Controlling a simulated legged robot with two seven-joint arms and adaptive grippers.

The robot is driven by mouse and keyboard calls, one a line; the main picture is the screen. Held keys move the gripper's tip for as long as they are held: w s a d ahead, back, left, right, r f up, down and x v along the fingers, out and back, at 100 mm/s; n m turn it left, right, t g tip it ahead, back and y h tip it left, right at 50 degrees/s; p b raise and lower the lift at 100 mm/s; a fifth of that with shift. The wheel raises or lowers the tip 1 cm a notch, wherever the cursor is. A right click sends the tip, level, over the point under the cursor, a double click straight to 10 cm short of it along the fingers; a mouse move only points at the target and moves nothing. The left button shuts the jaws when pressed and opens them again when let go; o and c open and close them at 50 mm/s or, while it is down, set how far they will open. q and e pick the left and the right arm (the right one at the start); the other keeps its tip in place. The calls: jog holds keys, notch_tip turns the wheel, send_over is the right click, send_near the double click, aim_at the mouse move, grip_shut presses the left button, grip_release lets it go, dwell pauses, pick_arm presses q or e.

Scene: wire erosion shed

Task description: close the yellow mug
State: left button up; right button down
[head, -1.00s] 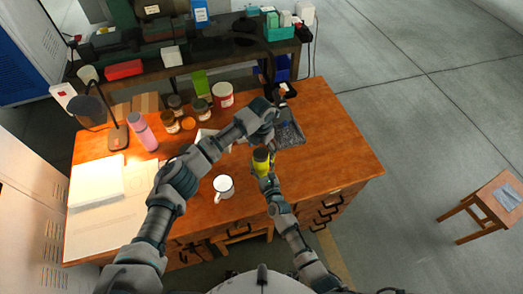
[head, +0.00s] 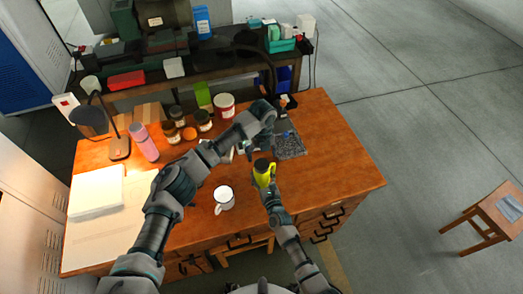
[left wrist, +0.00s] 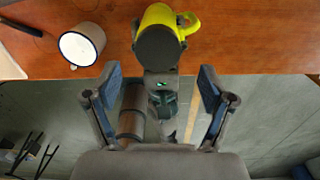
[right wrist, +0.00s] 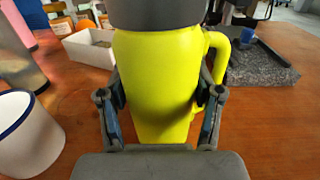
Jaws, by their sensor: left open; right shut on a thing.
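The yellow mug (head: 266,178) is near the front edge of the wooden desk, with a dark grey cap (head: 262,163) on its top. My right gripper (right wrist: 160,115) is shut around the mug's body; the handle (right wrist: 221,55) points right in the right wrist view. The mug looks upright. Whether its base touches the desk is hidden. My left gripper (left wrist: 157,95) is open and empty. In the left wrist view, the mug (left wrist: 160,17) and the cap (left wrist: 158,46) lie beyond its fingertips. Whether the cap is fully seated is unclear.
A white mug (head: 224,197) stands left of the yellow one. A grey speckled mat (head: 289,146) lies behind to the right. Several jars, a pink bottle (head: 145,142) and a lamp (head: 118,145) stand at the back left. The right side of the desk (head: 335,160) is clear.

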aim_at(262, 164)
pick_arm(q)
jog(key=n, duration=0.8)
jog(key=shift+r, duration=0.35)
jog(key=n, duration=0.4)
jog(key=shift+r+n, duration=0.2)
jog(key=shift+n, duration=0.2)
jog(key=n, duration=0.2)
jog(key=shift+a+r+n, duration=0.1)
jog(key=shift+n, duration=0.2)
jog(key=n, duration=0.7)
jog(key=shift+r, duration=0.3)
jog(key=n, duration=0.5)
jog(key=shift+r, duration=0.2)
jog(key=shift+f, duration=0.1)
jog(key=shift+f, duration=3.95)
